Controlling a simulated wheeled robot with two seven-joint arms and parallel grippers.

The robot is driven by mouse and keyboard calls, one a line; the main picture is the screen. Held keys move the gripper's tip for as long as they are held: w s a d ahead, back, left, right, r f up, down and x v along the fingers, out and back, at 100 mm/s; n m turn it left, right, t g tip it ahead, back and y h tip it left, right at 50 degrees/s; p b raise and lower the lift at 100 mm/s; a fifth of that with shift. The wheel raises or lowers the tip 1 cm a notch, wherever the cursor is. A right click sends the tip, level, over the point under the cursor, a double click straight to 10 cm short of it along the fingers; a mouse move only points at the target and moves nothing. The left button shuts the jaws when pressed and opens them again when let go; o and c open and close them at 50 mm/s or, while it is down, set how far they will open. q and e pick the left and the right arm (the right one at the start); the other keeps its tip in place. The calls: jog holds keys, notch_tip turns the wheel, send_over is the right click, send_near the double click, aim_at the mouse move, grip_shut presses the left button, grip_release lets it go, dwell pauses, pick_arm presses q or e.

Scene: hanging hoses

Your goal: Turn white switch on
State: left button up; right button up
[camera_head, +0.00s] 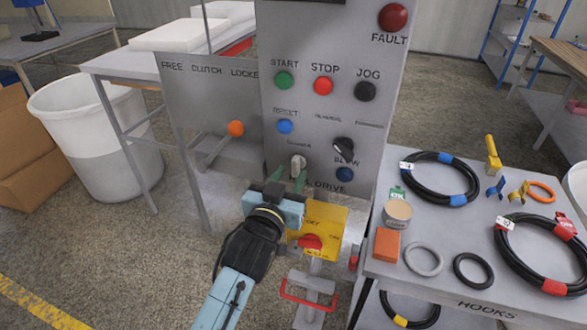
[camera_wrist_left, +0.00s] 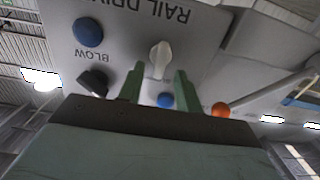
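The white switch (camera_head: 298,163) is a small knob on the lower part of the grey control panel (camera_head: 310,105), above the DRIVE label. In the left wrist view the white switch (camera_wrist_left: 161,57) stands just ahead of the fingertips, lined up with the gap between them. My left gripper (camera_head: 288,177) is just below and in front of the switch. Its two green fingers are apart and nothing is held; they also show in the left wrist view (camera_wrist_left: 157,80). I cannot tell whether the fingertips touch the switch. My right gripper is not in view.
A black knob (camera_head: 343,147) and a blue BLOW button (camera_head: 345,174) sit right of the switch; a blue RESET button (camera_head: 285,127) is above. An orange-tipped lever (camera_head: 236,128) sticks out at left. A yellow box (camera_head: 321,225) is below. A table (camera_head: 440,264) with hoses stands right.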

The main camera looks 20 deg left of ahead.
aim_at(294, 168)
pick_arm(q)
jog(key=shift+w, duration=1.55)
grip_shut()
